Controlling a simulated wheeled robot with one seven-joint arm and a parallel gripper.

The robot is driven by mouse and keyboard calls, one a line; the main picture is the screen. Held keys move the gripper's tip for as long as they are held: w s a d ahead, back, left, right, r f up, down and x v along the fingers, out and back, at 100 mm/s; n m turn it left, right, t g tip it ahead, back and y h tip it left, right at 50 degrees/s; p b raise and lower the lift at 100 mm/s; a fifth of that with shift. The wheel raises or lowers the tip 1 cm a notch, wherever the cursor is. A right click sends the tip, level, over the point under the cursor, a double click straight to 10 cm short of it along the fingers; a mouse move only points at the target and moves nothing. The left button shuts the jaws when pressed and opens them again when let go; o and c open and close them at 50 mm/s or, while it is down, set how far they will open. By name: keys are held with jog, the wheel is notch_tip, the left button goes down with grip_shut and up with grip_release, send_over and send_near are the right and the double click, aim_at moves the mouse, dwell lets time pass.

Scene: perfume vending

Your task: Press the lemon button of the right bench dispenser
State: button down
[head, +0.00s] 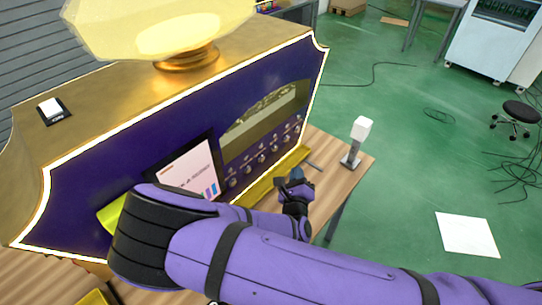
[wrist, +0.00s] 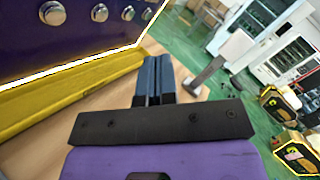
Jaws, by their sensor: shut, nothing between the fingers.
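A purple and gold dispenser (head: 130,150) with a glowing white edge stands on the wooden bench in the head view. Its front carries a lit screen (head: 187,170) and rows of round metal buttons (head: 262,160). Several of these buttons (wrist: 99,13) also show at the top left of the wrist view. I cannot read which one is lemon. My gripper (head: 297,180) is in front of the dispenser's right part, apart from the buttons. Its blue fingers (wrist: 154,72) are shut and empty in the wrist view. My arm hides the dispenser's lower left front.
A yellow ledge (wrist: 70,100) runs along the dispenser's foot. A small stand with a white top (head: 362,130) is on the bench (head: 335,165), right of my gripper. A stool (head: 520,112), cables and a white sheet (head: 466,234) are on the green floor.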

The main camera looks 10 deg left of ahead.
aim_at(262, 159)
jog(key=f+n+y, duration=0.1)
jog(key=a+f+n+y, duration=0.1)
jog(key=f+n, duration=0.1)
jog(key=shift+s+f+g+y, duration=0.15)
jog(key=shift+s+g+y, duration=0.05)
jog(key=shift+g+y, duration=0.2)
jog(key=w+a, duration=0.4)
jog(key=a, duration=0.3)
jog(key=shift+w+a, duration=0.2)
jog(key=shift+w, duration=0.05)
jog(key=shift+w+a, duration=0.1)
dwell(2.1)
jog(key=shift+w+a, duration=0.1)
jog(key=shift+a, duration=0.15)
jog(key=shift+w+a, duration=0.25)
jog(key=shift+a, duration=0.15)
dwell(0.8)
dwell(0.4)
jog(key=shift+s+d, duration=0.45)
jog(key=shift+d, duration=0.3)
